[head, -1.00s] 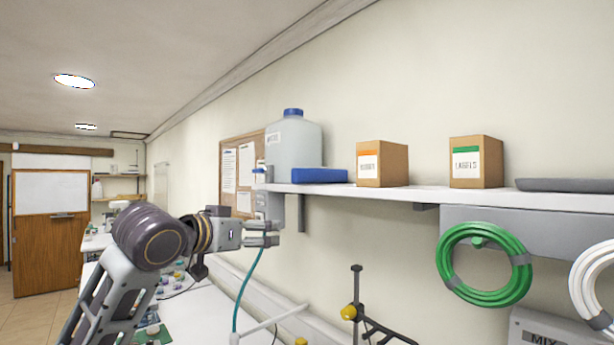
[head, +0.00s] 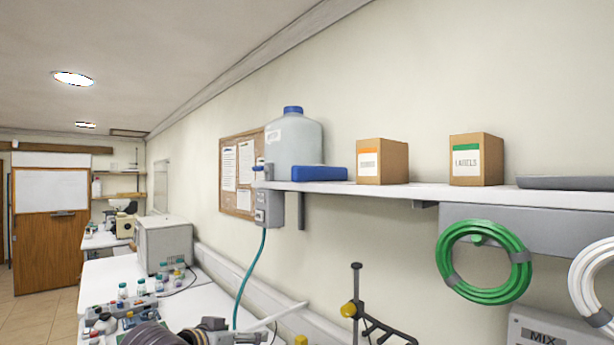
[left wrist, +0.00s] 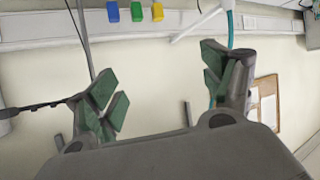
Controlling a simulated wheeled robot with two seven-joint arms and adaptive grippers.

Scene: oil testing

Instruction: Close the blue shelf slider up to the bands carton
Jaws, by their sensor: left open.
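The blue slider (head: 319,174), a low block, lies on the left part of the white wall shelf (head: 460,193). It sits in front of the large jug. The carton with the orange-striped label (head: 369,163) stands to its right, with a small gap between them; its label is too blurred to read. My left gripper (head: 250,337) is low at the bottom edge, well below the shelf and partly cut off. In the left wrist view my left gripper (left wrist: 163,88) shows its fingers spread, with nothing between them. My right gripper is out of view.
A blue-capped jug (head: 293,140) and a grey box with a teal hose (head: 263,255) are at the shelf's left end. A LABELS carton (head: 476,160) stands further right. A green hose coil (head: 485,265) hangs below. The wall under the shelf's left part is mostly clear.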

